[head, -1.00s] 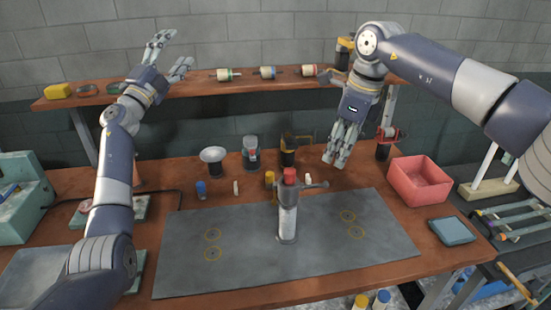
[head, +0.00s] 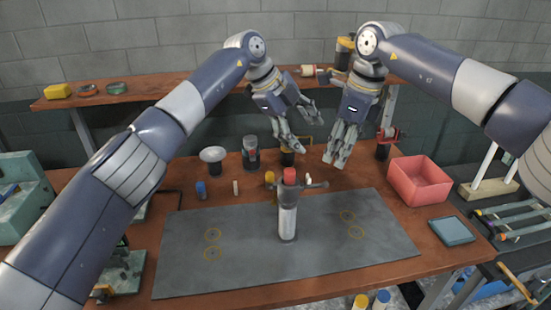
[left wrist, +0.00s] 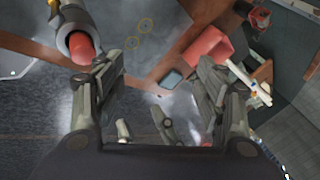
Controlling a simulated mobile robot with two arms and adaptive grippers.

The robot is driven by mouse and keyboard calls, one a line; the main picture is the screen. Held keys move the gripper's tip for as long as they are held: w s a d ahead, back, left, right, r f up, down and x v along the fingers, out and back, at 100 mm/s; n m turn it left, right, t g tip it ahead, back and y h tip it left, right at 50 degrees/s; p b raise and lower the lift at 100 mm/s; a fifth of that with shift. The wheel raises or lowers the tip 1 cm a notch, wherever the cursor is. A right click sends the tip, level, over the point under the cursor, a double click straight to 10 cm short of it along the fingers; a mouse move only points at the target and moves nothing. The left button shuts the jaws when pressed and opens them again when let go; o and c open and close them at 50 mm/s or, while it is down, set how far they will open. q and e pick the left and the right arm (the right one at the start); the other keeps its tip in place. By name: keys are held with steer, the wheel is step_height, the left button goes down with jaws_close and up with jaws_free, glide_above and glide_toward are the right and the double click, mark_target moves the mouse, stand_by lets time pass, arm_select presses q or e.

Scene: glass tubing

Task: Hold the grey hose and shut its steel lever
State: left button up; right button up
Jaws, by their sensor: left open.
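The grey hose (head: 287,222) stands upright on the dark mat (head: 200,275), with a red top. Its steel lever (head: 316,185) sticks out to the right near the top. The left wrist view shows the hose's red end (left wrist: 82,47) at upper left, beside one finger and apparently outside the jaws. My left gripper (head: 308,132) is open with nothing between its fingers, above and behind the hose. My right gripper (head: 336,160) hangs fingers down, behind and to the right of the hose, apart from it. Its fingers look close together, and their opening is unclear.
A red bin (head: 420,182) and a blue-grey tray (head: 452,231) are at the right. Small bottles, a white dish (head: 213,155) and other tools stand behind the mat. The shelf (head: 160,95) runs along the back. The mat is otherwise clear. My two grippers are close together.

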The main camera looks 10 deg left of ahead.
mark_target(275, 200)
arm_select(q)
steer(key=s+a+f+n+g+y, duration=0.1)
steer(key=s+a+n+y, duration=0.25)
steer(key=a+y, duration=0.35)
steer(key=f+n, duration=0.1)
steer(key=s+f+n+g, duration=0.1)
steer(key=f, duration=0.1)
steer(key=s+d+f+n+h, duration=0.1)
steer(key=n, duration=0.1)
steer(key=shift+s+d+f+g, duration=0.1)
steer(key=shift+f+g, duration=0.05)
steer(key=shift+g, duration=0.15)
step_height(275, 200, down, 10)
steer(key=shift+f, duration=0.2)
steer(key=shift+c, duration=0.6)
